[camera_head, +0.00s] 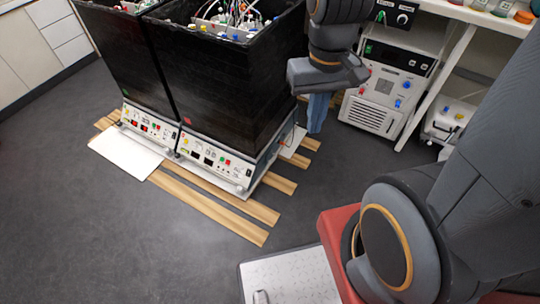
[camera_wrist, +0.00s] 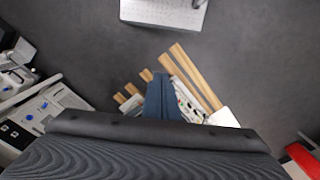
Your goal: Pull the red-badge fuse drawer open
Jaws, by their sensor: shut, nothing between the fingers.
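Two black box-shaped shaker units stand on white control bases. The right unit (camera_head: 225,85) carries a small red badge (camera_head: 187,121) low at its front corner; the left unit (camera_head: 115,55) carries a green one. I cannot make out a fuse drawer on either. The right unit's base (camera_head: 215,160) has a panel of buttons; a panelled base also shows in the wrist view (camera_wrist: 190,104), partly hidden by my fingers. My gripper (camera_head: 317,128) points down just right of the right unit, apart from it. Its blue fingers are shut and empty, seen also in the wrist view (camera_wrist: 160,76).
Wooden slats (camera_head: 215,210) lie under the units and stick out. A white plate (camera_head: 125,152) lies at the left front. A white instrument (camera_head: 385,95) stands under a bench at the right.

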